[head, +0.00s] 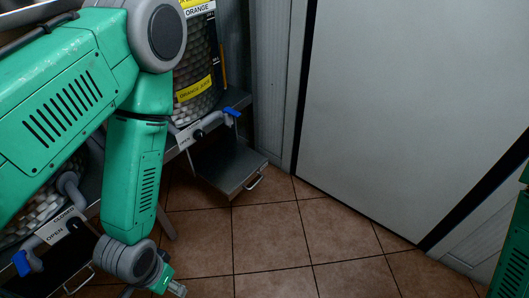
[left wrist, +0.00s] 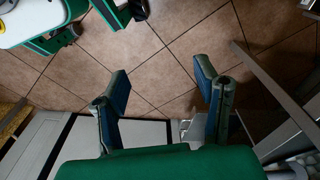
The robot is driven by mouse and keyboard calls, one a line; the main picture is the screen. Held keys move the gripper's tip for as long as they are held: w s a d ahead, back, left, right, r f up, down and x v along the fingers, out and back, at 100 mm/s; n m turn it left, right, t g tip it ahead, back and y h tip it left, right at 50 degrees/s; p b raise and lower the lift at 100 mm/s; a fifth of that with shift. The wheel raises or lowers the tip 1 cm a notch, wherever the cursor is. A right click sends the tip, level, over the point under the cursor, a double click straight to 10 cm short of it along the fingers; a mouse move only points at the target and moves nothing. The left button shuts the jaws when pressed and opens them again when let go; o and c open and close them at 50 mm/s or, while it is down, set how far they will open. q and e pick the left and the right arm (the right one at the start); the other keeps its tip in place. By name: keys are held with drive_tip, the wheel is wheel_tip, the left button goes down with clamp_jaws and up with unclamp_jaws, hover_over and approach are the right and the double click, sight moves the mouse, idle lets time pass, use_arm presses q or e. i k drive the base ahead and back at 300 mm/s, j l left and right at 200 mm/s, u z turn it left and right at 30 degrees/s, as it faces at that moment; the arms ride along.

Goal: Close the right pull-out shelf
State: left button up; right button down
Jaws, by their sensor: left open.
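The right pull-out shelf (head: 222,163) is a dark metal tray under the orange juice dispenser. It sticks out past the stand's front edge, low above the floor. Its light handle (head: 254,182) is on its front edge. My left gripper (head: 173,288) hangs at the bottom of the head view, left of and nearer than the shelf, apart from it. In the left wrist view my left gripper (left wrist: 160,72) shows two blue-padded fingers spread apart with only floor tiles between the tips. My right gripper is not in view.
The orange juice dispenser (head: 197,75) with a blue-handled tap (head: 232,112) stands above the shelf. Another tap (head: 22,263) and a handle (head: 79,279) are at lower left. A large pale panel (head: 405,100) stands on the right. The tiled floor (head: 270,235) in front is clear.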

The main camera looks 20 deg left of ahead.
sight(228, 164)
drive_tip(key=i, duration=1.15)
